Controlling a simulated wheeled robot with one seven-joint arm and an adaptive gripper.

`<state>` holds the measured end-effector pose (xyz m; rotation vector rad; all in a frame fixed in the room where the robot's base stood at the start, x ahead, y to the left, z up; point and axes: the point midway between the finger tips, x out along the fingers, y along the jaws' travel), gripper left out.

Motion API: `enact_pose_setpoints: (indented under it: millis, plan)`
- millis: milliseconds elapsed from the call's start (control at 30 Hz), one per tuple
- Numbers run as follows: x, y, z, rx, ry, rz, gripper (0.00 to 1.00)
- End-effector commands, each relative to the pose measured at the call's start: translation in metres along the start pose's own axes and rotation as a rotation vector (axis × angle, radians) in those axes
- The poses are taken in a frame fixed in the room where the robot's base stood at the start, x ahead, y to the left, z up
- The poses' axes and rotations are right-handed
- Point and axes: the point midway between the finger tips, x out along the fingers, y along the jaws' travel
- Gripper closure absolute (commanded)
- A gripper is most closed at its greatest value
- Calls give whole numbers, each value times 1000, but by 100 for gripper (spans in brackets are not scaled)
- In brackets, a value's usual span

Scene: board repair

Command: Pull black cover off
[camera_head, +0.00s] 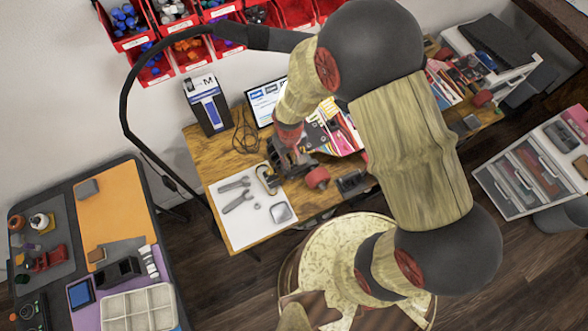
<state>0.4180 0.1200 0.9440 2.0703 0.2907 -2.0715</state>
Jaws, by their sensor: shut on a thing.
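My gripper (272,178) reaches down to the left part of the wooden desk (228,150), at the upper right edge of a white sheet (243,232). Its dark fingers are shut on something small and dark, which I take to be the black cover. The cover is hard to tell apart from the fingers at this size. A small pale yellow part shows beside the fingertips. Whether the cover is still seated on anything is hidden.
Wrenches (238,202) and a grey square part (281,212) lie on the white sheet. A black block (351,183) stands to the right of my gripper. A blue-and-white box (207,105) and a screen (264,102) stand at the back. A lamp's black arm (124,105) curves at left.

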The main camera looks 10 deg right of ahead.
Motion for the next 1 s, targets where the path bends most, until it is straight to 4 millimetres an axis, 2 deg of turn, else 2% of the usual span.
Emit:
enact_pose_setpoints:
  millis: [733,1000]
  plan:
    - [-57,0,0,0,1,0,100]
    - [-63,0,0,0,0,0,100]
